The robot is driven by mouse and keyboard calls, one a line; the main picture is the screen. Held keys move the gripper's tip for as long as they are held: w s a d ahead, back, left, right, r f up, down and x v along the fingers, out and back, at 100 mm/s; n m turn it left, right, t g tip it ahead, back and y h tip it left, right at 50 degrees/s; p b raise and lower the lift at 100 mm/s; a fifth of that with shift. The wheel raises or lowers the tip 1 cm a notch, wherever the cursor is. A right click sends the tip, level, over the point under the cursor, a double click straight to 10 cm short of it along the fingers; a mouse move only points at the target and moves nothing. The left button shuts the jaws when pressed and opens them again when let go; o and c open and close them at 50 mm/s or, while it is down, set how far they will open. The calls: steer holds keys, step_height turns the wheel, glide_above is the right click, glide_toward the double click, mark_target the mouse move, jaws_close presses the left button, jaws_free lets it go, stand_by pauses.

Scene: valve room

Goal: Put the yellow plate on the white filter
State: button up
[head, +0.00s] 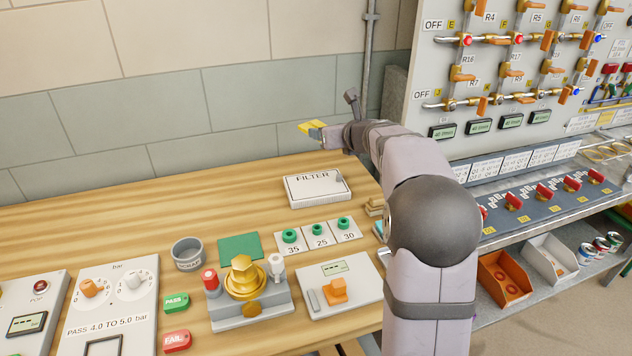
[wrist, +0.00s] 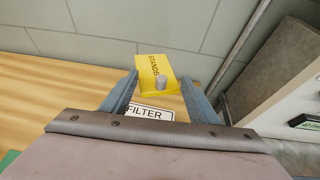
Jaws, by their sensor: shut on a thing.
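The yellow plate (head: 311,127) is held up in the air above the back part of the bench. In the wrist view the plate (wrist: 153,68) shows dark lettering that seems to read "STANDBY" and a small grey knob (wrist: 162,82). My gripper (wrist: 160,84) is shut on this knob, with a finger on each side. The white filter (head: 317,187), a flat box lettered "FILTER", lies on the wooden bench below the plate. In the wrist view the filter (wrist: 150,113) shows partly past the plate, its near part hidden by my gripper.
The wooden bench (head: 120,210) is bare left of the filter. In front stand green rings marked 35, 25 and 30 (head: 318,236), a grey cup (head: 187,254) and a brass fitting (head: 245,280). A valve panel (head: 510,70) rises at the right; a pipe (head: 368,60) runs up the wall.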

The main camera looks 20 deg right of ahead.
mark_target(327, 194)
steer(key=shift+y, duration=0.3)
steer(key=shift+s+a+f+b, duration=0.25)
steer(key=shift+s+f+b, duration=0.3)
steer(key=shift+f, duration=1.8)
steer(key=shift+s+a+f+b, duration=0.35)
steer(key=shift+s+f, duration=0.3)
steer(key=shift+f, duration=1.65)
steer(key=shift+s+a+f+b, duration=0.2)
steer(key=shift+s+f+b, duration=0.35)
steer(key=shift+f, duration=1.8)
steer(key=shift+f, duration=0.15)
steer(key=o, duration=1.3)
steer(key=shift+s+r, duration=0.1)
steer(key=shift+r, duration=0.15)
steer(key=b+v, duration=0.1)
steer(key=v, duration=1.1)
